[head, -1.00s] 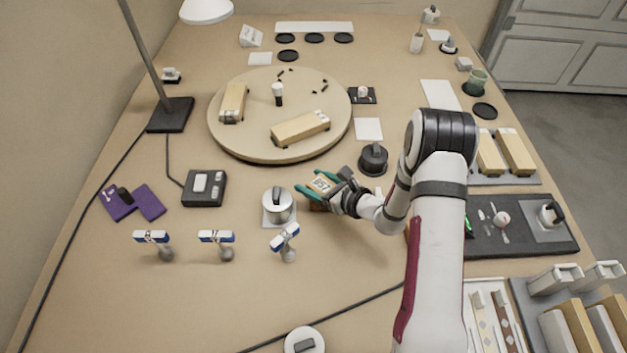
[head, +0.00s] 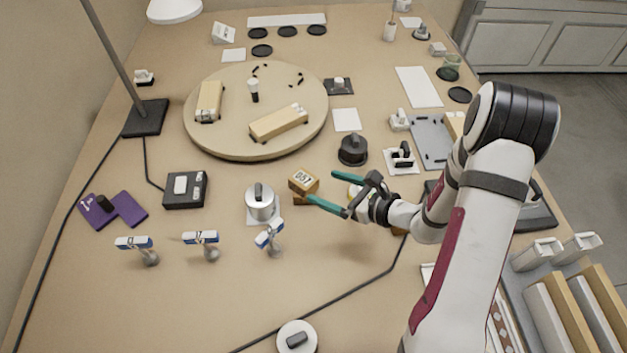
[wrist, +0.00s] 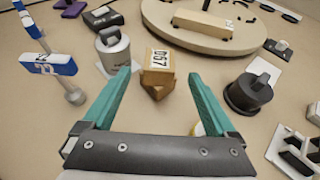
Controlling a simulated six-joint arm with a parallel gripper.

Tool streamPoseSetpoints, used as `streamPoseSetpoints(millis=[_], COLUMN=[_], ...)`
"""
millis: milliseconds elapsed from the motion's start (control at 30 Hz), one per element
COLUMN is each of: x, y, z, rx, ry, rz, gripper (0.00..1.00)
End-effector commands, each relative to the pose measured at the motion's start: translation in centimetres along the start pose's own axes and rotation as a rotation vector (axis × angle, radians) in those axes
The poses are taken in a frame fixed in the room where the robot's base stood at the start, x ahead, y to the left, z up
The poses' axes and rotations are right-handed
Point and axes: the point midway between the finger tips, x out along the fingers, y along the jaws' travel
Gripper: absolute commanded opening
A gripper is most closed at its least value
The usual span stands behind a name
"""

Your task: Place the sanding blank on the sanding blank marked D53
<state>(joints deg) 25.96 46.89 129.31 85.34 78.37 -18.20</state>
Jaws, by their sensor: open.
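A light wooden sanding blank (head: 303,182) with a white label sits on top of a darker wooden blank (wrist: 158,91). In the wrist view the upper blank (wrist: 160,58) shows a label starting with D; its digits are hard to read. The lower blank is turned relative to the upper one, and its corner points toward me. I cannot see a D53 mark on it. My gripper (head: 321,187) has its green fingers wide apart, just right of the stack in the head view. In the wrist view the stack lies beyond the fingertips, between them, apparently untouched.
A silver lidded canister (head: 261,203) stands left of the stack. A black round weight (head: 353,150) is behind and right. A round turntable (head: 240,150) holds longer wooden blocks farther back. Small stands with blue-white tags (head: 270,236) are in front left. A cable crosses the front.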

Motion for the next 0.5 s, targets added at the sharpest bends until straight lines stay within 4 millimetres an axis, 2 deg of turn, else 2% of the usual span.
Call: streamPoseSetpoints(millis=[67,167,233,300,367,400,500], x=[-0.6,-1.2,-2.8,-5.8,-9.3,-11.8,-17.3], y=[0.3,3.8,9.0,14.9,19.0,20.9,22.4], z=[0.6,4.5,8.2,10.3,10.3,9.7,7.6], rx=[-0.018,-0.162,-0.359,-0.605,-0.825,-0.971,-1.289], ry=[-0.003,-0.018,-0.012,0.034,0.11,0.177,0.369], rz=[0.016,0.157,0.347,0.564,0.733,0.829,0.986], gripper=[0.92,0.92,0.92,0.92,0.92,0.92,0.92])
